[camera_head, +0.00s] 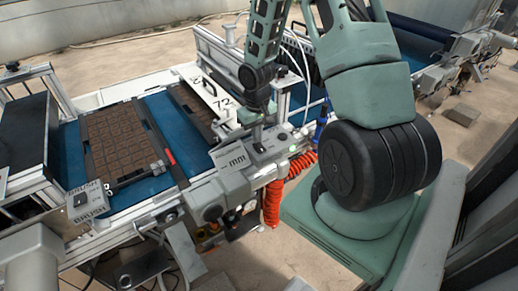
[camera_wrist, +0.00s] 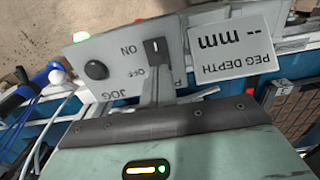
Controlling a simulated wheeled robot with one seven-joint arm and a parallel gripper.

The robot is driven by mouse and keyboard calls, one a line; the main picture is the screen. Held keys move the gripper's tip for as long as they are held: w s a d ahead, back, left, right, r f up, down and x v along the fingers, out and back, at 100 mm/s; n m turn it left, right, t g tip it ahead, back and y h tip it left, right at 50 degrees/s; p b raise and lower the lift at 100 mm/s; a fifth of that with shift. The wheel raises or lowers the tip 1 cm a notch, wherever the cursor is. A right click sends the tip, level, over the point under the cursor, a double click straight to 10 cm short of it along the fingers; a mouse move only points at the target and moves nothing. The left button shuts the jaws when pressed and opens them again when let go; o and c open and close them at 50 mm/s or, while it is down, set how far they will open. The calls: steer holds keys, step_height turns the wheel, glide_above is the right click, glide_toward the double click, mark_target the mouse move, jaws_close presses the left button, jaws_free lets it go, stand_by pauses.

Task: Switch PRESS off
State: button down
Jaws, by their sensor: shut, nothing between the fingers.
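A grey control panel shows upside down in the wrist view (camera_wrist: 110,48). It carries a small black switch (camera_wrist: 156,50) with ON and OFF lettering beside it. The word PRESS is not readable; my gripper hides part of the panel. My gripper (camera_wrist: 156,76) is shut and empty, with its narrow fingertips just below the switch in the picture; whether they touch it I cannot tell. The switch's position is also unclear. In the head view my gripper (camera_head: 258,126) points down at the panel (camera_head: 263,149), and the switch is too small to make out.
Beside the switch are a black JOG knob (camera_wrist: 97,69) and a PEG DEPTH display (camera_wrist: 229,45) reading "-- mm". A green light (camera_wrist: 82,37) glows at the panel's edge. The seeder's blue belt (camera_head: 163,125) carries brown trays (camera_head: 117,140). A red coiled hose (camera_head: 273,200) hangs below.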

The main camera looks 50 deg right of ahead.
steer(key=shift+f+b, duration=0.45)
steer(key=shift+f, duration=0.25)
steer(key=shift+r, duration=0.1)
step_height(320, 180, up, 7)
steer(key=p, duration=0.6)
stand_by(0.4)
steer(key=shift+a, duration=0.1)
stand_by(0.4)
